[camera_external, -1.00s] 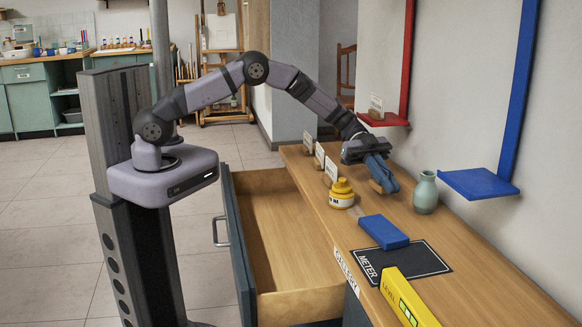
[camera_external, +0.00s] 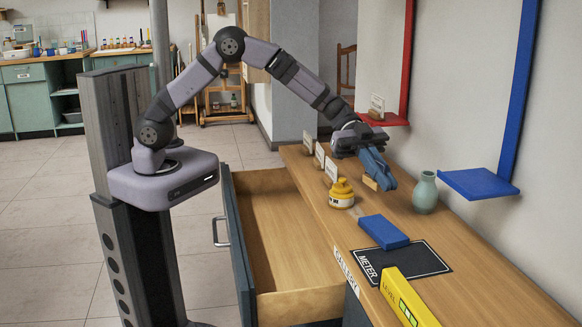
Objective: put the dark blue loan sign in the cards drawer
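My gripper (camera_external: 381,181) points down over the back half of the wooden counter, right of the yellow jar. Its blue-grey fingers partly cover a small wooden block (camera_external: 370,183) on or close to the counter. I cannot make out a dark blue sign on this block, nor whether the fingers are open or shut. Small white card signs in wooden stands (camera_external: 331,170) line the counter's left edge; their wording is too small to read. The drawer (camera_external: 300,305) is pulled out at the counter's left side, and its visible inside is empty.
A yellow jar (camera_external: 341,194) stands left of my gripper, a green vase (camera_external: 425,193) right of it. A blue box (camera_external: 383,232), dark METER mat (camera_external: 425,263) and yellow level (camera_external: 408,297) lie nearer. Red (camera_external: 383,119) and blue (camera_external: 478,184) shelves jut from the wall.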

